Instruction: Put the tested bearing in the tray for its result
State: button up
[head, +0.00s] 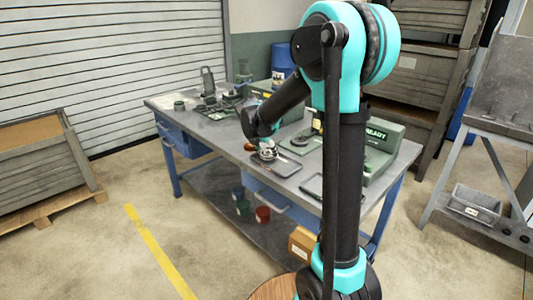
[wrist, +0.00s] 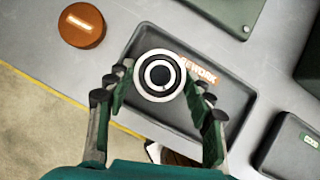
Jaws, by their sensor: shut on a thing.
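The bearing (wrist: 160,76), a silver ring with a dark band, is between the fingertips of my gripper (wrist: 160,90) in the wrist view. My gripper is shut on it. In the head view my gripper (head: 266,150) is over the near edge of the table. Below the bearing in the wrist view lies a dark grey tray (wrist: 235,100) with an orange REWORK label, partly hidden by the bearing and fingers. Another dark tray (wrist: 285,165) with a green label, too small to read surely, lies at the lower right. I cannot tell the bearing's height above the REWORK tray.
A round orange-brown object (wrist: 82,25) stands left of the REWORK tray. A green machine (head: 376,150) with a READY display stands on the table (head: 222,135) at the right. Several tools and parts lie toward the table's far left. The floor in front is clear.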

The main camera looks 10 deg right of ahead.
jog(key=shift+f, duration=0.3)
jog(key=shift+f, duration=0.1)
jog(key=o, duration=1.1)
jog(key=v, duration=1.2)
